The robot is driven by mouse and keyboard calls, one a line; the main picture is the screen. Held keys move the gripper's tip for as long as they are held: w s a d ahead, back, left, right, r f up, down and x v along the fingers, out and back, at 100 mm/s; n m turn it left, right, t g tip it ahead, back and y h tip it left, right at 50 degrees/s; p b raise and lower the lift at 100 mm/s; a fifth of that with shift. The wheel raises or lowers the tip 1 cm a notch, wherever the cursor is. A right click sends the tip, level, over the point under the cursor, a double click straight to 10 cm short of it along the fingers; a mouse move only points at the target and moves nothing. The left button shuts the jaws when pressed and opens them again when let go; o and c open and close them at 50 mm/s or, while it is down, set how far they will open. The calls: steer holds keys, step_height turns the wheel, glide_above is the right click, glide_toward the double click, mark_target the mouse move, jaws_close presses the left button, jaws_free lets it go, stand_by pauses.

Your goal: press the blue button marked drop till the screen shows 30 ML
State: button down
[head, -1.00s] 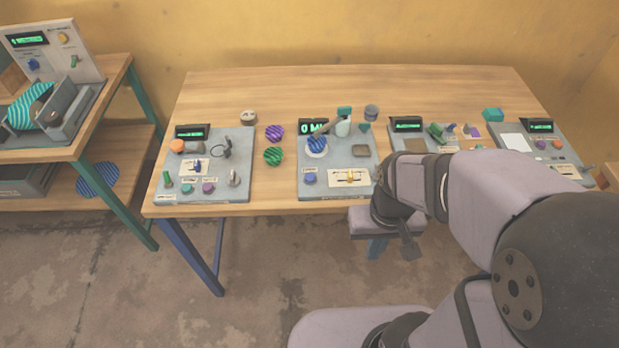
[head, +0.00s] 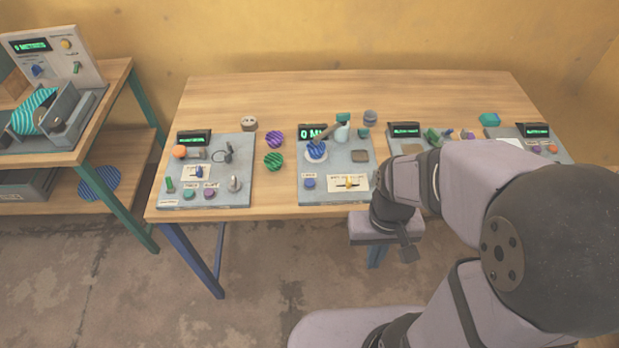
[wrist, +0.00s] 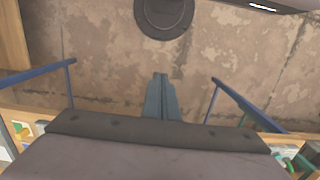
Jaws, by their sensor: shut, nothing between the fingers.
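The blue button (head: 309,183) sits at the front left of the middle grey panel (head: 337,170), with a small label just below it too blurred to read surely. The panel's screen (head: 312,132) shows a green 0 followed by what looks like M; its right part is hidden by a tool. My gripper (head: 374,262) hangs in front of the table's front edge, right of and below the button in the picture, pointing down and touching nothing. In the wrist view its fingers (wrist: 160,76) are together and empty above the floor.
A yellow-knobbed slider (head: 348,182) is right of the button. Another panel (head: 225,185) is to the left; my arm partly covers the panels on the right.

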steer(key=w+d+f+n+t+p, duration=0.1)
steer(key=w+f+n+p, duration=0.15)
steer(key=w, duration=0.25)
steer(key=w+d+f+n+t+h+p, duration=0.1)
steer(key=w+n+p, duration=0.15)
steer(key=w, duration=0.25)
steer(key=w+d+f+n+p, duration=0.1)
steer(key=w+f+n+p, duration=0.15)
steer(key=w, duration=0.25)
steer(key=w+a+r+n+t, duration=0.1)
steer(key=w, duration=0.2)
steer(key=w+a+r+n+t+y, duration=0.1)
steer(key=w+a+n, duration=0.1)
steer(key=w+a+r+n+t+y, duration=0.1)
steer(key=w+a+n, duration=0.1)
steer(key=w, duration=0.1)
steer(key=shift+w+r+t, duration=0.1)
steer(key=shift+w+t, duration=0.2)
steer(key=shift+t, duration=0.1)
steer(key=w+a+r+n+t+y, duration=0.1)
steer(key=a+r+n+y, duration=0.1)
steer(key=a, duration=0.2)
steer(key=w+a+r+n+y, duration=0.2)
steer(key=a+r+n+y, duration=0.1)
steer(key=a, duration=0.2)
steer(key=shift+w+r+t, duration=0.25)
steer(key=shift+r+t, duration=0.05)
steer(key=shift+t, duration=0.1)
steer(key=shift+a+f, duration=0.1)
steer(key=shift+f, duration=0.1)
